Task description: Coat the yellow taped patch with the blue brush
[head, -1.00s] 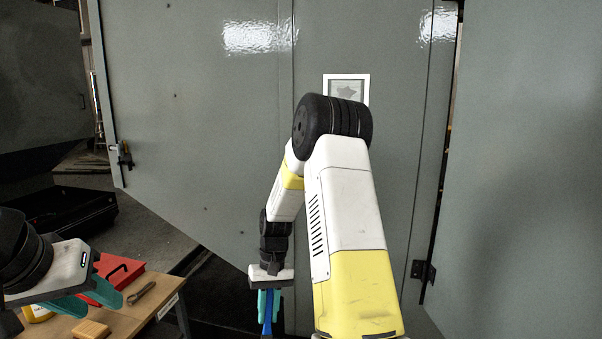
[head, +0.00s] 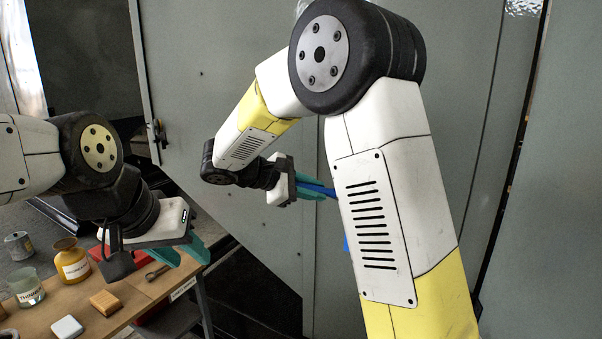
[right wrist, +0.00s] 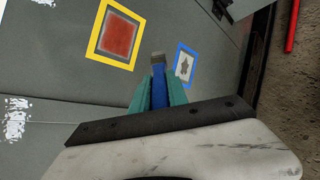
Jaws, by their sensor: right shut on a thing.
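My right gripper (head: 308,190) is shut on the blue brush (head: 322,191), in front of the grey panel. In the right wrist view the brush handle (right wrist: 158,88) lies between the teal fingers, its brownish-grey tip pointing up the picture. The yellow taped patch (right wrist: 117,35) is a yellow frame around a reddish square, up and left of the tip. The brush tip appears apart from the patch in the picture; its distance from the panel is unclear. The yellow patch is not visible in the head view. My left gripper (head: 182,252) is open and empty above the workbench.
A smaller blue-taped patch (right wrist: 184,66) with a grey mark lies right of the brush. The workbench (head: 130,318) holds a thinner jar (head: 27,290), yellow-brown bottle (head: 72,264), metal can (head: 18,245), wooden block (head: 105,303), white block (head: 67,328) and red box (head: 100,252).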

